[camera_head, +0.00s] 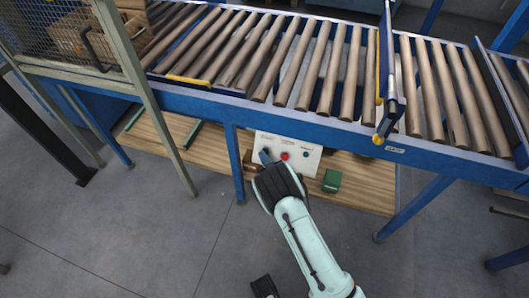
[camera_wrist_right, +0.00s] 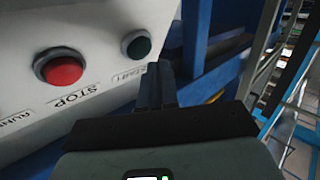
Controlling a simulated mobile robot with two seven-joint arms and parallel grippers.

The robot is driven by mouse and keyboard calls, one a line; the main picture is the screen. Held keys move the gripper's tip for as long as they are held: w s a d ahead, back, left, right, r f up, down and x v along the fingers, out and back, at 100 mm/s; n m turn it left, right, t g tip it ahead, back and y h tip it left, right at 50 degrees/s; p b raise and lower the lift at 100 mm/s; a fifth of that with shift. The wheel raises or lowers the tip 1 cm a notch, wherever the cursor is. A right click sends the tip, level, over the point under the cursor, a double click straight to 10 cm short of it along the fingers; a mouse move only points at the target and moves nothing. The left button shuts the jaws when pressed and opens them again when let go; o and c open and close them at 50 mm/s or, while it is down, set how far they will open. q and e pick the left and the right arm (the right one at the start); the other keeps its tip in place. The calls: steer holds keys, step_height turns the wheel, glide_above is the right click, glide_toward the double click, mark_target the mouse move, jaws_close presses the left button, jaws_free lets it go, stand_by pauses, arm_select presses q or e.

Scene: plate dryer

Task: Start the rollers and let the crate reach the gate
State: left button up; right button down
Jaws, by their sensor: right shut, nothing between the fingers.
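The control panel (camera_head: 300,140) sits below the conveyor, with a red button (camera_head: 285,156) in its middle. In the right wrist view the red STOP button (camera_wrist_right: 61,68) is at the left, and a dark green button (camera_wrist_right: 137,45) sits by the START label. My right gripper (camera_head: 265,157) is shut and empty at the panel's left part. Its fingertips (camera_wrist_right: 160,72) are close to the green button; I cannot tell if they touch the panel. A brown crate (camera_head: 78,36) stands behind mesh at the upper left. The blue gate (camera_head: 388,75) crosses the rollers.
The rollers (camera_head: 285,60) run across the top within blue rails. A blue leg (camera_head: 234,165) stands left of the panel. A green box (camera_head: 332,181) lies right of the panel on the wooden shelf (camera_head: 370,185). The floor in front is clear.

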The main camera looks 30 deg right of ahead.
steer(key=shift+f, duration=0.1)
stand_by(0.7)
steer(key=shift+w+d+f+b, duration=0.15)
steer(key=shift+w+d+b, duration=0.1)
steer(key=shift+b, duration=0.05)
